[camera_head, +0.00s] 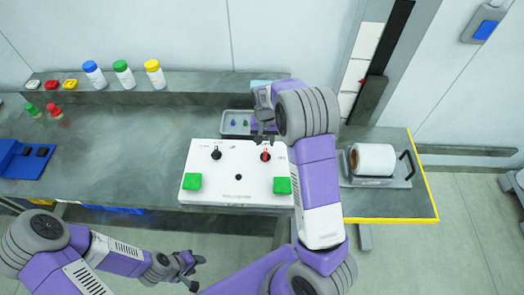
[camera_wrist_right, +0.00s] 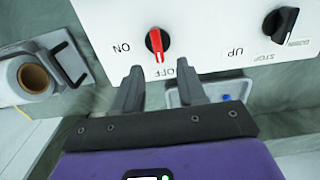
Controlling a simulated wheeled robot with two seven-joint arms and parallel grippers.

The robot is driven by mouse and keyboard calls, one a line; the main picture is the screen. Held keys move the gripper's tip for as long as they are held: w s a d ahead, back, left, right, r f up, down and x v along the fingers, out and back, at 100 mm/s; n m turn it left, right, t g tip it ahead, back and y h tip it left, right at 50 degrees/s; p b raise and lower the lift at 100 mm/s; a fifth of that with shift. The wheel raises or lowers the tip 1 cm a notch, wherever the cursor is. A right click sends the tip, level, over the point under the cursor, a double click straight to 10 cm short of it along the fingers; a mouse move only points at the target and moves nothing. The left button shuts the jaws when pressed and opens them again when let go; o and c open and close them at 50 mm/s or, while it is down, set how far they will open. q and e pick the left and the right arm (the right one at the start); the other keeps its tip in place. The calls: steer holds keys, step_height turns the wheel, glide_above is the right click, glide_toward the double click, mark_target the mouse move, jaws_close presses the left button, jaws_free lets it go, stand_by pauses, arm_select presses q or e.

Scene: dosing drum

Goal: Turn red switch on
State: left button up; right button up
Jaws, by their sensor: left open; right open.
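The red switch (camera_head: 265,154) is a red-handled knob on the right part of the white control box (camera_head: 238,165). In the right wrist view the red switch (camera_wrist_right: 155,42) sits on a black base, with "ON" to its left and "OFF" below it; its handle lies along the up-down direction, the lower end toward OFF. My right gripper (camera_head: 263,132) is at the back edge of the box by the red switch. In the wrist view its open fingers (camera_wrist_right: 160,88) are short of the switch and hold nothing. My left gripper (camera_head: 190,268) is open and empty in front of the table.
A black knob (camera_head: 216,152) is on the box's left, with green buttons (camera_head: 192,181) (camera_head: 282,185) at the front corners. A grey tray (camera_head: 236,122) lies behind the box. A label roll (camera_head: 373,159) stands to the right. Capped bottles (camera_head: 123,74) stand on the back shelf.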

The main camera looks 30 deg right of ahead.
mark_target(265, 153)
steer(key=shift+s+f, duration=0.2)
steer(key=shift+f, duration=1.55)
steer(key=shift+s+f, duration=0.15)
steer(key=shift+f, duration=1.55)
jaws_close()
